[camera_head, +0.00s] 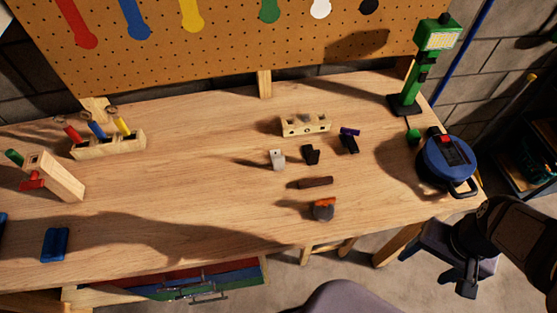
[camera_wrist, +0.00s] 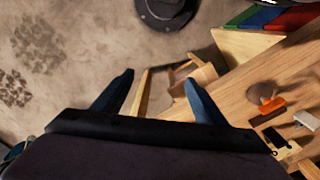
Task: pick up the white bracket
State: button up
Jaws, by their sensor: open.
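The white bracket (camera_head: 277,159) is a small pale upright piece on the wooden workbench (camera_head: 190,190), near the middle and in front of a pale wooden block with holes. In the wrist view a white piece (camera_wrist: 306,119), which looks like the same bracket, shows at the right edge. My gripper (camera_wrist: 159,78) is open and empty, with its two blue-dark fingers apart. In the head view it is at the lower right, past the bench's front edge and well away from the bracket.
A black bracket (camera_head: 311,154), a dark blue-topped piece (camera_head: 349,141), the holed block (camera_head: 305,125), a dark brown bar (camera_head: 316,183) and an orange-topped piece (camera_head: 324,209) are close by. A blue round device (camera_head: 447,162) and a green lamp (camera_head: 407,103) stand at the right. The bench left of the bracket is clear.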

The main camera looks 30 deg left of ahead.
jog(key=c, duration=0.5)
